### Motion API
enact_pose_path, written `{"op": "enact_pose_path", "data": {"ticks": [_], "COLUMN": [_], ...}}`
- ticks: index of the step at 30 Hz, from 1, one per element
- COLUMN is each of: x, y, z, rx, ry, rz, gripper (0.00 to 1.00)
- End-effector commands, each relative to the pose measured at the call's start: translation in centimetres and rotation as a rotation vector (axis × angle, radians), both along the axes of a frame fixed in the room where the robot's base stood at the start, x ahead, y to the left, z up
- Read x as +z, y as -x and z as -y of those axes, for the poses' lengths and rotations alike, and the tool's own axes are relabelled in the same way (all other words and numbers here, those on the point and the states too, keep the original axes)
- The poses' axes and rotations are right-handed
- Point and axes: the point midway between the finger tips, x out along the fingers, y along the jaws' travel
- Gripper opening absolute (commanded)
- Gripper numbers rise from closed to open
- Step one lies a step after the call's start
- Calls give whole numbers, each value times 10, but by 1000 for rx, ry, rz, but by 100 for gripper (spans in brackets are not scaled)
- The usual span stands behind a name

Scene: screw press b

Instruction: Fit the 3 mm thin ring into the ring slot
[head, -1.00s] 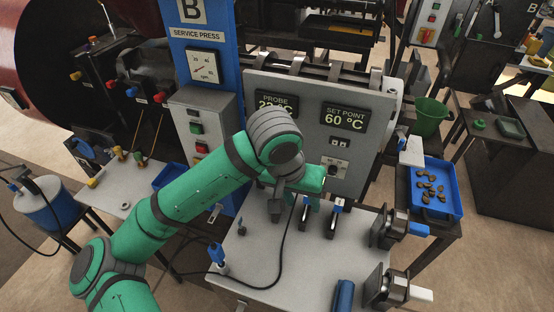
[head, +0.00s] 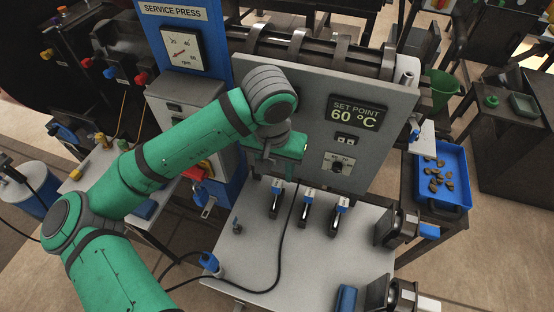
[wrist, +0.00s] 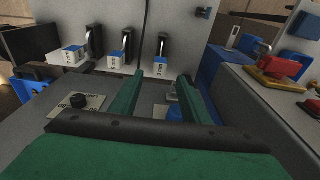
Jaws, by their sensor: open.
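My gripper (head: 288,168) hangs in front of the grey press panel, above the back of the pale worktop (head: 250,250). In the wrist view my gripper (wrist: 161,76) shows two green fingers spread apart with nothing held between them. Three dark upright pieces with blue-and-white tags stand in a row on the worktop: left (head: 276,200), middle (head: 306,208) and right (head: 338,216). They stand clear of the fingers. I cannot make out the 3 mm thin ring or tell which place is the ring slot; the tag writing is too small to read.
The panel carries a set point display (head: 357,113) and a knob (head: 337,166). A black cable (head: 283,245) crosses the worktop. Dark clamp-like blocks (head: 397,230) stand at its right edge. A blue tray (head: 440,180) is farther right. The worktop's middle is mostly clear.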

Motion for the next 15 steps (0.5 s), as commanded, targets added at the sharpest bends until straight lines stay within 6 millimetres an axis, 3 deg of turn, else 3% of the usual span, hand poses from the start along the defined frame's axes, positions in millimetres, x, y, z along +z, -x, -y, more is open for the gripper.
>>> {"op": "enact_pose_path", "data": {"ticks": [9, 15], "x": [-52, -73], "y": [-6, -8], "z": [3, 6], "rx": [-2, -5], "ry": [0, 1], "rz": [-3, -1], "gripper": [42, 42]}}
